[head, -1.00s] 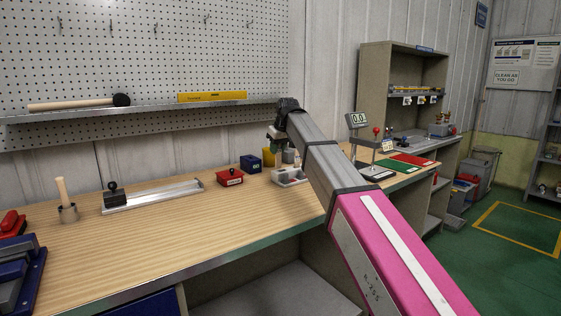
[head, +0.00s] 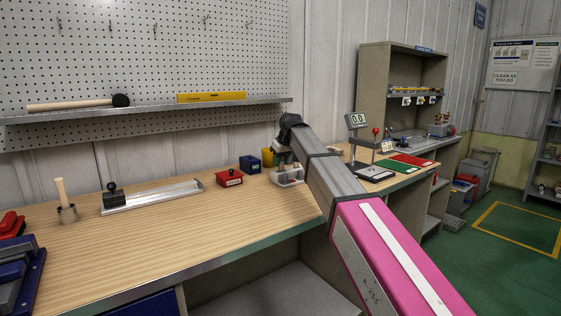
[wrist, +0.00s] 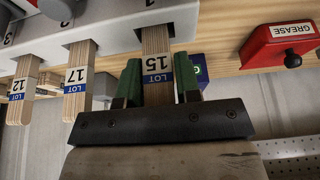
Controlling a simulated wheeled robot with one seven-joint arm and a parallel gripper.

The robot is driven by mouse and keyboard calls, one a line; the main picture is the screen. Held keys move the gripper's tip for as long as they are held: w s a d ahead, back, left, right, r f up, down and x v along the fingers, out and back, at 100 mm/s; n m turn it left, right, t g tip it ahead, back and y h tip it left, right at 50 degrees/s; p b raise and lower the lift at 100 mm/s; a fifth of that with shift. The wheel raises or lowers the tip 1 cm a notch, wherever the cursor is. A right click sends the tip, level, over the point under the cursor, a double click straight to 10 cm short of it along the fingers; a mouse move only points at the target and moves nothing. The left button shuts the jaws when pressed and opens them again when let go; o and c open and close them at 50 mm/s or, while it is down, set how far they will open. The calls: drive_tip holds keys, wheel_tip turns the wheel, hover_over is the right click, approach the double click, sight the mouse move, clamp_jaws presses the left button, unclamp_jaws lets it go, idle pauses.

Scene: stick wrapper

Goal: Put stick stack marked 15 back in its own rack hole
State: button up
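The stick stack marked 15 (wrist: 156,40) is a light wooden bundle with a white and blue LOT label. In the wrist view it stands between the two green fingers of my gripper (wrist: 158,85), which look shut on it at its sides. Its far end meets the grey rack (wrist: 115,18) near the number 1; how deep it sits is hard to tell. Stacks marked 17 (wrist: 78,82) and 12 (wrist: 21,92) stand in the rack beside it, near numbers 2 and 3. In the head view my gripper (head: 284,160) is over the rack (head: 290,179), partly hidden.
A red GREASE box (wrist: 283,45) with a black knob lies beside the rack; it also shows in the head view (head: 229,179). A dark blue box (head: 250,164) and a yellow one (head: 268,156) stand behind. The bench's left middle (head: 150,240) is clear.

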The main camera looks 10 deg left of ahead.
drive_tip(key=shift+o, duration=1.2)
drive_tip(key=shift+r, duration=0.2)
drive_tip(key=v, duration=1.2)
